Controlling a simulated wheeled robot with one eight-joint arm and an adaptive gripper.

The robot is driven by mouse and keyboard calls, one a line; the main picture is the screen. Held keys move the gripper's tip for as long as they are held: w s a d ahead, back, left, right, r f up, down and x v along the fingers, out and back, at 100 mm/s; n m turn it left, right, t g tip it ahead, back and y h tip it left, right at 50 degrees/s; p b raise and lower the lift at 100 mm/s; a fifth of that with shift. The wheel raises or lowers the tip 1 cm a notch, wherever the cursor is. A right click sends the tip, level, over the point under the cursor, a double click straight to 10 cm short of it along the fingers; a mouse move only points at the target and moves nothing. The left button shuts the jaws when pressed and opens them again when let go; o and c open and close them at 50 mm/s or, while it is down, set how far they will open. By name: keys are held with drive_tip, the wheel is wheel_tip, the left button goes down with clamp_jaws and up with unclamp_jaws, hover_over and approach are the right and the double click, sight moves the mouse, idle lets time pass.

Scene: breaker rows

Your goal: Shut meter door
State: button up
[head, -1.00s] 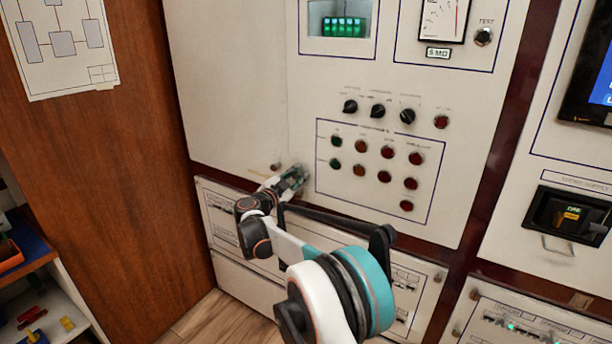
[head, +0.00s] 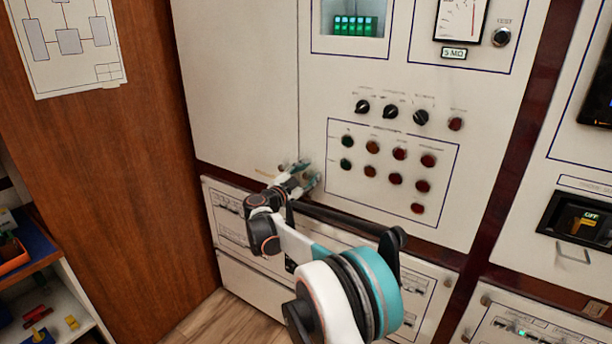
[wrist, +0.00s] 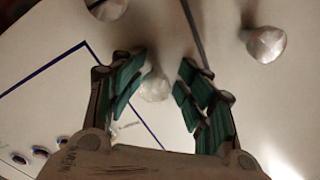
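The white meter door (head: 400,225) carries the display window, the dial meter and the rows of knobs and lamps. It looks near flush with the cabinet; I cannot tell whether a small gap is left. My gripper (head: 303,180) is at its lower left edge. In the wrist view my gripper (wrist: 165,68) is open, with teal-padded fingers on either side of a pale round knob (wrist: 155,86) on the meter door. The fingers look apart from the knob. In the head view the gripper hides this knob.
A plain white panel (head: 240,90) lies left of the seam, with its own knob (wrist: 265,44). Lower panels (head: 235,225) sit below a dark red rail. A wooden side wall (head: 130,190) and a shelf (head: 60,280) with small items stand left.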

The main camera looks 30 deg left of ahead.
drive_tip(key=shift+d, duration=0.25)
drive_tip(key=s+a, duration=0.1)
drive_tip(key=s, duration=1.1)
drive_tip(key=shift+a, duration=0.3)
drive_tip(key=shift+f, duration=0.1)
